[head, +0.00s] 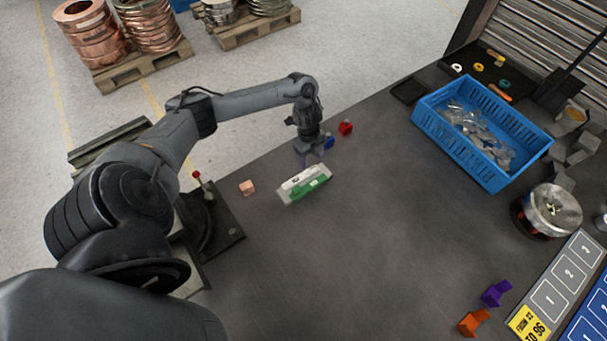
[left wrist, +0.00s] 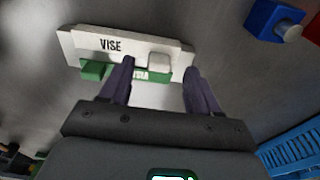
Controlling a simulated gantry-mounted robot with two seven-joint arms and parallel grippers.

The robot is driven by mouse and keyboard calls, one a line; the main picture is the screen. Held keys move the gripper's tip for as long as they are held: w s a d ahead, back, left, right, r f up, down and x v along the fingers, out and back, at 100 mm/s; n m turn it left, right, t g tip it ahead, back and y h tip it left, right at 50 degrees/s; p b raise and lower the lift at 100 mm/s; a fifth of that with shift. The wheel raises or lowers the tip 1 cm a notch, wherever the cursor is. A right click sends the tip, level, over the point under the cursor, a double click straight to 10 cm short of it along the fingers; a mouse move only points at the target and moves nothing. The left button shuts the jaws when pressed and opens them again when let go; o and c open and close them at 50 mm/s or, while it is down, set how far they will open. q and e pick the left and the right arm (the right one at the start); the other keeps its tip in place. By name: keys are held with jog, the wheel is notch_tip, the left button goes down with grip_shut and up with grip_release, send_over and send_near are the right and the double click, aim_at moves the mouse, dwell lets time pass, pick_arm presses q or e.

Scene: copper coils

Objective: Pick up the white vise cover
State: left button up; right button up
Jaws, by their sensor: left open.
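The white vise cover (head: 299,180) lies on the dark table near its far left edge, with a green part (head: 317,187) along its near side. In the left wrist view the white cover (left wrist: 95,45) shows the word "VISE", and the green part (left wrist: 92,71) sits below it. My left gripper (head: 315,159) is just behind the cover in the head view, pointing down. In the left wrist view its two purple fingers (left wrist: 159,68) are apart, with their tips at the lower edge of the cover and green part. Nothing is gripped. My right gripper is out of view.
A blue block (head: 329,141) and red block (head: 346,128) stand just beyond the gripper. A salmon block (head: 247,187) lies to the left. A blue crate (head: 480,165) of clear pieces is at the right. Purple (head: 495,293) and orange (head: 473,322) blocks lie lower right. The table's middle is clear.

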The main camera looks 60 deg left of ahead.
pick_arm(q)
jog(key=f, duration=0.3)
jog(key=shift+d+f, duration=0.2)
jog(key=shift+d, duration=0.1)
jog(key=c, duration=1.1)
jog(key=shift+c, duration=0.2)
jog(key=shift+r, duration=0.2)
jog(key=shift+r, duration=0.55)
jog(key=r, duration=0.3)
jog(key=shift+s+d+r, duration=0.1)
jog(key=shift+s+d, duration=0.1)
jog(key=shift+d, duration=0.05)
jog(key=s+d+r+p, duration=0.2)
jog(key=s+d+r, duration=0.4)
jog(key=s+d, duration=0.1)
jog(key=shift+d+r, duration=0.2)
jog(key=shift+d, duration=0.55)
